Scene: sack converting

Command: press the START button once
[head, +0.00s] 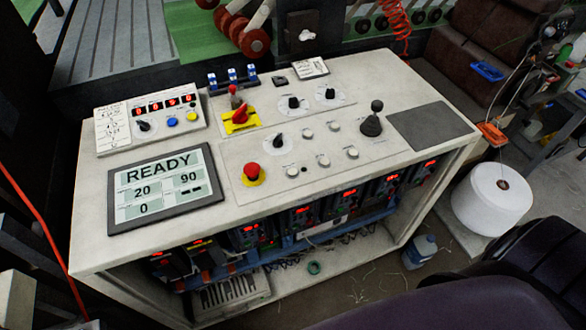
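A white control console (90,215) stands in front of me, with its controls on the top. A display (166,186) at its left reads READY, with 20, 90 and 0 below. Several small pale push buttons sit on the middle panel, including one at the front (292,171), one to the right (352,152) and one farther back (308,134). I cannot read any labels there, so I cannot tell which is START. A red mushroom button (252,170) on a yellow base stands left of them. Neither of my grippers is in view.
A red rotary switch (240,116) on a yellow plate, black knobs (294,103) and a black joystick (372,122) rise from the top. A small box (150,118) has blue and yellow buttons. A dark pad (431,126) lies clear at the right. A white spool (492,198) stands beyond.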

